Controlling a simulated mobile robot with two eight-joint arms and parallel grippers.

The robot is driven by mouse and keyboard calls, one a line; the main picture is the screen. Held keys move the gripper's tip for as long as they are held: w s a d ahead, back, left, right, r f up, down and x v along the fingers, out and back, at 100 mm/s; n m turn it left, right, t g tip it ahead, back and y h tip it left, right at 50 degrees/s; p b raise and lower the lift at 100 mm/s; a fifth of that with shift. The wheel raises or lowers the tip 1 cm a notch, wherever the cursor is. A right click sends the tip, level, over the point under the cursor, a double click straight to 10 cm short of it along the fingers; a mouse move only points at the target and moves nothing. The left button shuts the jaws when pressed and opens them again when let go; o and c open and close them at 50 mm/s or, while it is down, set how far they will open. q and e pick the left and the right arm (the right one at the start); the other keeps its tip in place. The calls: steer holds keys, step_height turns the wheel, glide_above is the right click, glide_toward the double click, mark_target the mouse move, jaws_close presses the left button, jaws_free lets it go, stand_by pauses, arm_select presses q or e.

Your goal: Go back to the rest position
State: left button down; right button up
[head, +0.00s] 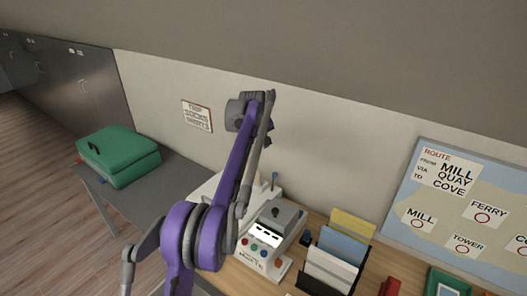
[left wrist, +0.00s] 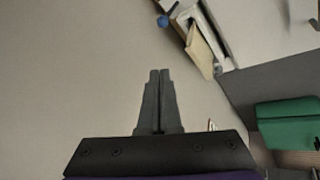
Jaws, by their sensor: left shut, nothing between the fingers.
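My left arm rises from the bottom of the head view, purple and grey. My left gripper (head: 268,132) is raised in front of the pale wall, above the desk, and is partly hidden behind its own arm. In the left wrist view, the two dark fingers of the left gripper (left wrist: 159,72) lie together, shut and empty, with plain wall behind them. My right gripper is in neither view.
A desk holds a white device with coloured buttons (head: 262,240) and a file rack (head: 327,268). A green case (head: 118,155) lies on a grey table (head: 186,186) at left. A route board (head: 455,215) and a small sign (head: 197,115) hang on the wall.

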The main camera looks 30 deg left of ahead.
arm_select(q)
steer(key=shift+r, duration=0.1)
stand_by(0.5)
steer(key=s+d+m, duration=0.5)
steer(key=s+d, duration=1.1)
steer(key=s, duration=0.3)
steer(key=s+d+f+m, duration=0.2)
steer(key=s+f, duration=0.4)
steer(key=s, duration=0.4)
steer(key=s+d+f+m+h, duration=0.1)
steer(key=s+d+f+m, duration=0.2)
steer(key=s, duration=0.8)
step_height(320, 180, down, 4)
steer(key=shift+s+d+f+t, duration=0.15)
steer(key=shift+d+f+t, duration=0.15)
steer(key=shift+d, duration=0.7)
